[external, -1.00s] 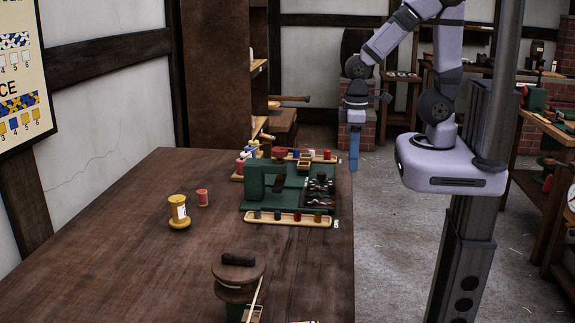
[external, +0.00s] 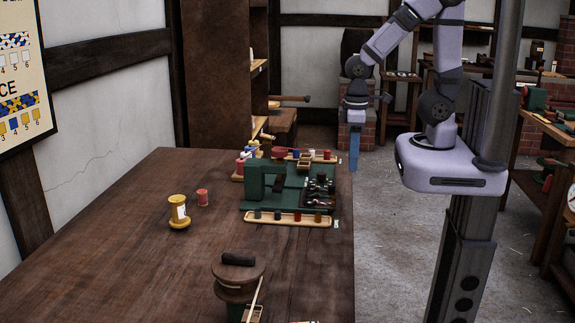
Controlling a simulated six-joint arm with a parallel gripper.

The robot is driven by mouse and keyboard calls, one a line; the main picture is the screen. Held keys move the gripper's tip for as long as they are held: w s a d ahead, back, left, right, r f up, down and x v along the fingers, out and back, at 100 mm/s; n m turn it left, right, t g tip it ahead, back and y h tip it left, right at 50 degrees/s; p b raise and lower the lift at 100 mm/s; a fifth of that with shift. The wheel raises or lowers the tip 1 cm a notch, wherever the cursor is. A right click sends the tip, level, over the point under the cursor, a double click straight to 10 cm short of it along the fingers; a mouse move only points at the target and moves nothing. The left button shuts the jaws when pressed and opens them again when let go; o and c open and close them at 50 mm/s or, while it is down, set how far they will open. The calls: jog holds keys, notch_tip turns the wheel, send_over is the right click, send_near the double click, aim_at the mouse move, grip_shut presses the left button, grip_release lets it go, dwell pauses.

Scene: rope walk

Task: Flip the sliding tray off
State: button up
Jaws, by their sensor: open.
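A green machine (external: 254,182) with an arch-shaped frame stands on the right part of the wooden table. A dark panel or tray (external: 320,200) with small dark parts on it sits at its right side; I cannot tell for sure if this is the sliding tray, nor read any switch position. My gripper (external: 354,163) hangs pointing down by the table's right edge, behind and to the right of the machine, apart from it. It is open and holds nothing that I can see. Its fingers overlap in this view.
A pale wooden tray (external: 265,219) with several small spools lies in front of the machine; more spools stand behind it. A round dark-topped stand (external: 239,272) is at the front. The table's left side is clear.

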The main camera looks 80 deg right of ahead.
jog(key=shift+d, duration=0.2)
grip_shut()
jog(key=s+d+f+m+g+y+b, duration=0.2)
jog(key=s+d+f+m+g+y, duration=0.1)
jog(key=s+d+f+m, duration=0.7)
jog(key=s+f+m+t+y, duration=0.1)
jog(key=s+f+m+y, duration=0.35)
jog(key=s, duration=0.35)
jog(key=a+f+m+t+y+b, duration=0.2)
jog(key=a+f+m+t+y, duration=0.2)
jog(key=a+m+t, duration=0.6)
jog(key=w+d+r+m+t, duration=0.3)
jog(key=d+m, duration=0.2)
jog(key=m, duration=0.6)
jog(key=w+d+r+m+t, duration=0.3)
jog(key=w+d+m, duration=0.1)
jog(key=m, duration=0.7)
jog(key=shift+d+r+t+h, duration=0.3)
jog(key=shift+d+h, duration=0.15)
jog(key=shift+d, duration=0.1)
